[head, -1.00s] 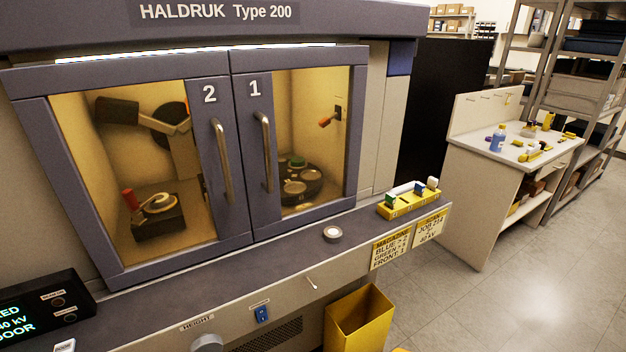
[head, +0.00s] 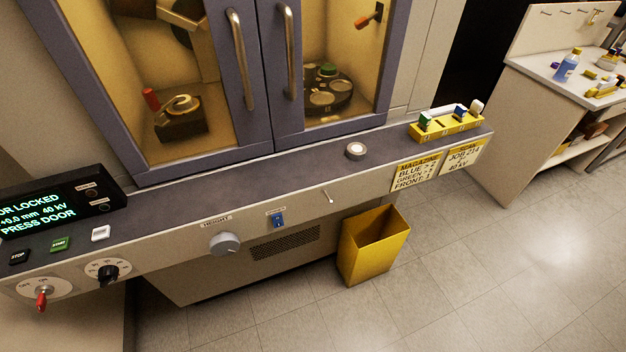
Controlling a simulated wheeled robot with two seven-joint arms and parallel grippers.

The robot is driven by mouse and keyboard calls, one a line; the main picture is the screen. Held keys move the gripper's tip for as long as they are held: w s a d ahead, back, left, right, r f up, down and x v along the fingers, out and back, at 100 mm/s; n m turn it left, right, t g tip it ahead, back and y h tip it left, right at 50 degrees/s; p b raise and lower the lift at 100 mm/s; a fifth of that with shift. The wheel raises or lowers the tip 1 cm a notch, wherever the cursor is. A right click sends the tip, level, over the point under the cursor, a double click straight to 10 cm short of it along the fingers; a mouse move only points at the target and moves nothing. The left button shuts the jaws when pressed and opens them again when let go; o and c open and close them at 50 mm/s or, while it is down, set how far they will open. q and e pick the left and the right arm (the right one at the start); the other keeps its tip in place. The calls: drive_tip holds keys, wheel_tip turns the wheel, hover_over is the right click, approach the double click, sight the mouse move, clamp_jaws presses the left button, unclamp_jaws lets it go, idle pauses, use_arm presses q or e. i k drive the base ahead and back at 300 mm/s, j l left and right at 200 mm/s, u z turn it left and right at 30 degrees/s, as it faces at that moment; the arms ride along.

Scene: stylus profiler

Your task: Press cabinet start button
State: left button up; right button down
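The cabinet's start button (head: 60,244) is a green square key at the left end of the dark ledge in the head view. It sits between a black stop button (head: 18,257) and a white button (head: 100,233). Above them the display (head: 50,215) shows cut-off green text reading "LOCKED", "+0.0 mm 40 kV" and "PRESS DOOR". Both cabinet doors, left (head: 158,95) and right (head: 330,60), look shut. Neither of my grippers shows in the head view.
Below the buttons are a red-handled key switch (head: 42,299) and a black knob (head: 108,274). A grey height knob (head: 225,243) juts from the front. A round puck (head: 356,151) and a yellow magazine (head: 445,130) sit on the ledge. A yellow bin (head: 372,250) stands on the floor.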

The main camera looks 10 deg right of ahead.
sight(61, 244)
drive_tip(key=u, duration=1.6)
